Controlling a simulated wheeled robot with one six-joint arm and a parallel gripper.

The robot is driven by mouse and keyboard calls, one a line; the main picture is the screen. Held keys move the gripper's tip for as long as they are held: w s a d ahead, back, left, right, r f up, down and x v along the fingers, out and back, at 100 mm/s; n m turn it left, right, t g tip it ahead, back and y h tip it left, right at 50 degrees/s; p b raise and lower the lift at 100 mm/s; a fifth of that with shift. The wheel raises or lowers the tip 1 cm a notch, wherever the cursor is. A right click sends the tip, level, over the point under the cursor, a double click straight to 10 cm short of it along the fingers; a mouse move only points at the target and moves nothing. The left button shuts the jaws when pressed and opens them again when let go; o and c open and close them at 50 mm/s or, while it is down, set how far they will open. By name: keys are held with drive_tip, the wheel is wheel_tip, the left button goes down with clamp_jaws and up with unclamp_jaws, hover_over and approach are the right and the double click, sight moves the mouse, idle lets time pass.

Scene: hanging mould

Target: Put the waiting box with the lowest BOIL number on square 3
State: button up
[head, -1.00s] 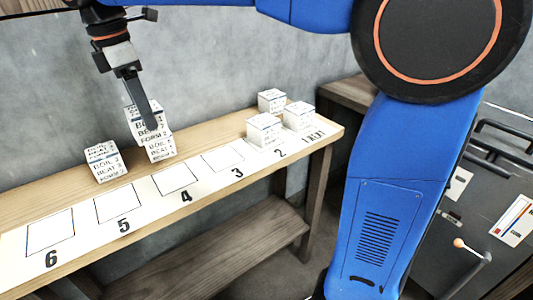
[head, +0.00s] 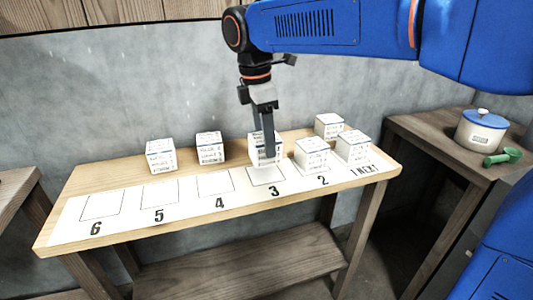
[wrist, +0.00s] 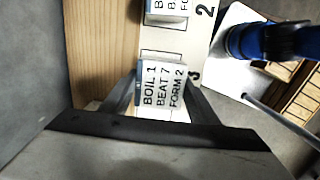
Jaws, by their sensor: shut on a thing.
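My gripper (head: 268,150) is shut on a white box (head: 258,152). In the wrist view this held box (wrist: 163,87) reads BOIL 1, BEAT 7, FORM 2. It is at the back side of square 3 (head: 267,177), whose bare front part shows; whether it touches the mat is unclear. Two other boxes, one at left (head: 160,156) and one beside it (head: 209,148), stand along the back of the table; their print is too small to read now. Boxes also stand on square 2 (head: 312,153) and square 1 (head: 353,147).
Another box (head: 329,126) stands behind squares 1 and 2. Squares 4 (head: 216,184), 5 (head: 160,195) and 6 (head: 102,206) are empty. A side table (head: 440,145) at right holds a blue-lidded pot (head: 481,135) and a green scoop (head: 503,157).

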sight(264, 152)
drive_tip(key=shift+a+f, duration=0.1)
drive_tip(key=shift+f, duration=2)
drive_tip(key=shift+f, duration=0.1)
drive_tip(key=o, duration=1.1)
drive_tip(key=shift+o, duration=0.2)
drive_tip(key=r, duration=0.4)
drive_tip(key=a+r, duration=0.1)
drive_tip(key=r, duration=0.7)
drive_tip(key=shift+s+a+r, duration=0.1)
drive_tip(key=shift+s+a, duration=0.1)
